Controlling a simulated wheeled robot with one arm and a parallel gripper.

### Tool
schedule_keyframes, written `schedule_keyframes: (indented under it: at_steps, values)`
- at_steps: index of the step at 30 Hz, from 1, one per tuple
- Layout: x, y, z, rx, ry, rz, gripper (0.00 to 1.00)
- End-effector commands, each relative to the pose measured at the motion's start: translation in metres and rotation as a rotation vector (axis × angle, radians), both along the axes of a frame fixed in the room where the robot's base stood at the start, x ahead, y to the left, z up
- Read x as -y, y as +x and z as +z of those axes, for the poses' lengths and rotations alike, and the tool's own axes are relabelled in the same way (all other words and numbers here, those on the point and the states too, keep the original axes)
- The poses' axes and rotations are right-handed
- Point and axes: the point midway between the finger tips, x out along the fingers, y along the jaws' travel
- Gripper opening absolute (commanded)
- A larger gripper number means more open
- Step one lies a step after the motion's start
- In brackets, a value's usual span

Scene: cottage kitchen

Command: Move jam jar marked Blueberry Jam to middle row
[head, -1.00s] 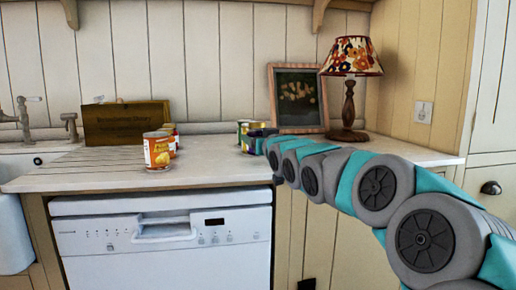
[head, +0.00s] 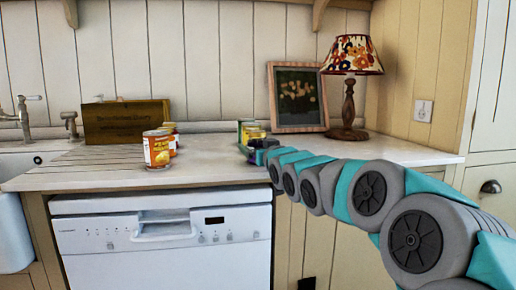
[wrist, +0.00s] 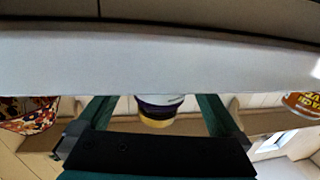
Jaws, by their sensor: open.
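In the wrist view, which looks upside down, a jar (wrist: 158,107) with a white and dark purple label and a yellow end stands between the two teal fingers of my gripper (wrist: 155,114). The fingers are open, with gaps on both sides of the jar. The label is too small to read, so I cannot confirm it says Blueberry Jam. In the head view my gripper is low over the counter, mostly hidden by my arm, beside a dark purple item (head: 262,143). A yellow can or jar (head: 255,131) stands just behind.
An orange-labelled can (head: 157,150) stands on the counter (head: 105,177) to the left, another partly behind it. A wooden board (head: 125,122), a picture frame (head: 298,97) and a lamp (head: 350,85) stand at the back. Counter between the cans and my gripper is clear.

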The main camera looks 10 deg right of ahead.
Motion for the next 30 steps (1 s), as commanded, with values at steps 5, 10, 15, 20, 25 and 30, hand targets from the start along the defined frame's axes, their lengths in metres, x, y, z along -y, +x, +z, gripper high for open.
schedule_keyframes:
  at_steps: [5,10,15,20,25,30]
  values:
    - [0.000,0.000,0.005,0.001,0.000,0.000,1.00]
    - [0.003,-0.016,0.002,-0.002,0.001,0.000,1.00]
    - [0.007,-0.042,0.003,0.001,0.000,-0.001,1.00]
    - [0.011,-0.068,0.004,0.002,0.001,-0.001,1.00]
    - [0.014,-0.092,0.002,0.000,-0.001,0.000,1.00]
    - [0.018,-0.110,0.003,0.001,0.001,-0.001,1.00]
